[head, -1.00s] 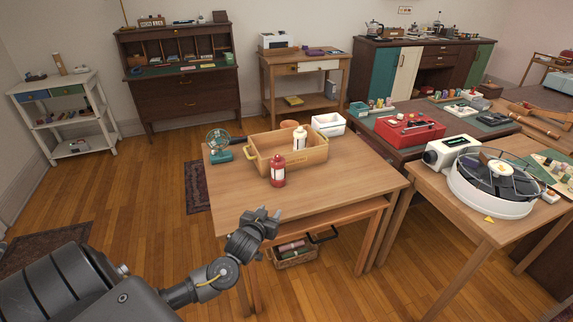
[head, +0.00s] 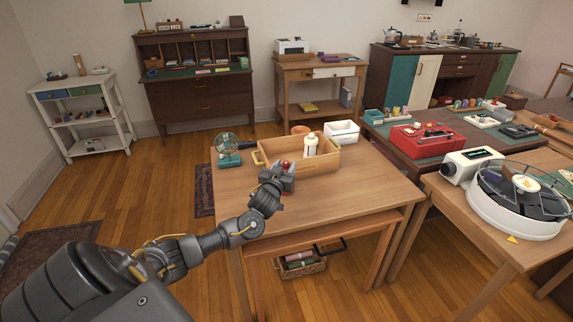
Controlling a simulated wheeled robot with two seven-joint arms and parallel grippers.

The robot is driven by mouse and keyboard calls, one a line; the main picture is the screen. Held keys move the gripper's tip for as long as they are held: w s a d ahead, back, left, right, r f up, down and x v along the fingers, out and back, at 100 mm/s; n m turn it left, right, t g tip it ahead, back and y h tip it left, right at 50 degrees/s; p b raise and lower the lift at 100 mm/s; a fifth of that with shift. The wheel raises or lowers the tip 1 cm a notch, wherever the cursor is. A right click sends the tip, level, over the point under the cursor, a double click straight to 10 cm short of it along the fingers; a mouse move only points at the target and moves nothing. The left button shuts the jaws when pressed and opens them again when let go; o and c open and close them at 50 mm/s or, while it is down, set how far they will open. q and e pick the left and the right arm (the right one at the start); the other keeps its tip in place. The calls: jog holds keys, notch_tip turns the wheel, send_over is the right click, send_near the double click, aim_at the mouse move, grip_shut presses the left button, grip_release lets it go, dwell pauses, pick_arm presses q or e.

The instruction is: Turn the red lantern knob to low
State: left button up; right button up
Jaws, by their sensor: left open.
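A small upright red object (head: 286,164), which seems to be the red lantern, stands on the wooden table (head: 345,195) in front of the wooden crate. Only a bit of its red top shows; my left gripper covers the rest, and its knob cannot be made out. My left gripper (head: 282,173) is open and right at the red object, overlapping it in the view. I cannot tell whether the fingers touch it or are around it. My right gripper is out of view.
Behind is the wooden crate (head: 325,161) with a white bottle (head: 310,145). A teal fan (head: 227,150) stands at the left, a white bin (head: 341,131) at the back. The table's front right is clear. A white turntable-like device (head: 505,222) is on the right table.

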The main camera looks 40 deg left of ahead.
pick_arm(q)
jog(key=shift+x, duration=0.9)
jog(key=shift+w, duration=0.2)
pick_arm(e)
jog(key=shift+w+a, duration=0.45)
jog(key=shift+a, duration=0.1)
pick_arm(q)
jog(key=c, duration=0.9)
grip_shut()
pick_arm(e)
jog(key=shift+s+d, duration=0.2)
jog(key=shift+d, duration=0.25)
